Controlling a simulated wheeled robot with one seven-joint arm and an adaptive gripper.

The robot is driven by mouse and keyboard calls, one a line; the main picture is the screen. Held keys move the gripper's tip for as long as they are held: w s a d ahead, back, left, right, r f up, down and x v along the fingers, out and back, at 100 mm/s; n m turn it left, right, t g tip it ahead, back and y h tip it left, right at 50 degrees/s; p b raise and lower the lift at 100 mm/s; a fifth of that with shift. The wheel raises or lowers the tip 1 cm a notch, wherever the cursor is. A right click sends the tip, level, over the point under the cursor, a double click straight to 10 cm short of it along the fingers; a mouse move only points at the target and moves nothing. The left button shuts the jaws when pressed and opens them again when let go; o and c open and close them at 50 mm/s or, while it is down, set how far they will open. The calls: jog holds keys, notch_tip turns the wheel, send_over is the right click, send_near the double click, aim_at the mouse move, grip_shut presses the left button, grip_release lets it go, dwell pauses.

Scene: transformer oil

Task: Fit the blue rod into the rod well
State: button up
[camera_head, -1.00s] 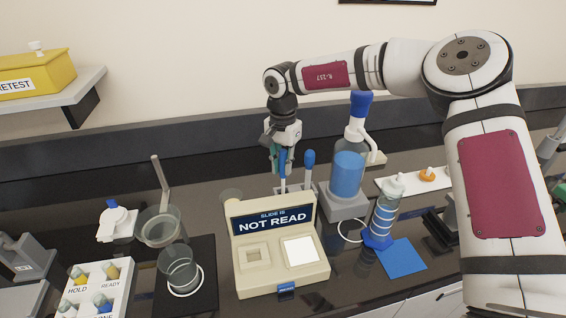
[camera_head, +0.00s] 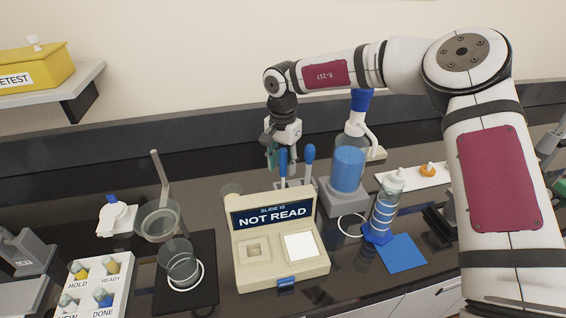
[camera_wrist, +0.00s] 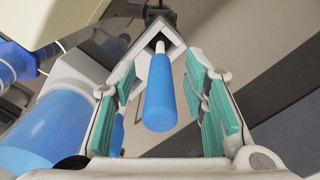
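A blue-handled rod (camera_head: 283,162) stands upright behind the cream reader. In the wrist view its blue handle (camera_wrist: 160,95) lies between my finger pads, with a gap on each side. Its pale shaft runs into the dark opening of a light grey square holder (camera_wrist: 173,38), which looks like the rod well; how deep it sits is hidden. My gripper (camera_head: 282,160) is open around the handle. The fingers also show apart in the wrist view (camera_wrist: 163,88). A second blue-handled rod (camera_head: 309,156) stands just to the right, partly hidden behind a finger in the wrist view.
The cream reader (camera_head: 250,278) showing "NOT READ" stands in front of the rods. A bottle of blue liquid (camera_head: 347,170) stands close on the right.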

notch_tip(320, 180, up, 12)
jog(key=shift+f, duration=0.1)
dwell(0.4)
